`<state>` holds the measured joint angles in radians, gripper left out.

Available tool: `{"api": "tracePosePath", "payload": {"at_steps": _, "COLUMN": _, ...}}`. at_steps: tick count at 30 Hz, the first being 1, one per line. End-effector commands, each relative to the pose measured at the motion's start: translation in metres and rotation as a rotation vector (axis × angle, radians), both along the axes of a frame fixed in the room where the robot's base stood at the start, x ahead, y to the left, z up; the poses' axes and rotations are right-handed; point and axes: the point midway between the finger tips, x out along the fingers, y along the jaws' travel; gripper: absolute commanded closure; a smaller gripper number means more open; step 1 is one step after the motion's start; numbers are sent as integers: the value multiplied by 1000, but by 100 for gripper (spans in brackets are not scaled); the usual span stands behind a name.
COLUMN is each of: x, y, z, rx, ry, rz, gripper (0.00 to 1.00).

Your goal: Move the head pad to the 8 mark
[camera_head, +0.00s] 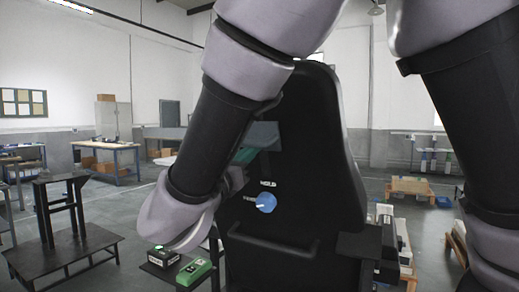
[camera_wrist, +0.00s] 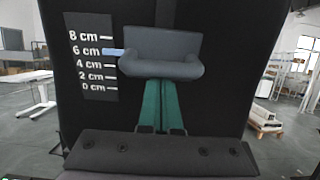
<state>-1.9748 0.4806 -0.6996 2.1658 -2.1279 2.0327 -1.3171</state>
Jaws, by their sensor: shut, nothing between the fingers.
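The head pad (camera_wrist: 165,45) is a grey cushion with a thicker curved lower edge, on the front of a black column. Its light blue pointer (camera_wrist: 113,51) lies level with the 6 cm label of the scale (camera_wrist: 87,55); the 8 mark (camera_wrist: 106,37) is above it. My gripper (camera_wrist: 162,82) is shut, its two green fingers together and empty, with the tips just below the pad's lower edge. Whether they touch it I cannot tell. In the head view my arm partly hides the pad (camera_head: 265,135) and the green fingers.
The black column (camera_head: 290,190) carries a blue knob (camera_head: 266,202) with a word reading HOLD above it, and a bar handle (camera_head: 275,245). A low dark table (camera_head: 60,250) stands at left, and a green box (camera_head: 194,271) is near the column's foot. Workbenches stand farther back.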

Motion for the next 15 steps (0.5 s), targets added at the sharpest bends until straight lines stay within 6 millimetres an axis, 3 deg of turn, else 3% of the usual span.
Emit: {"api": "tracePosePath", "payload": {"at_steps": 15, "x": -2, "y": 2, "z": 9, "rx": 2, "ry": -2, "rz": 2, "gripper": 100}}
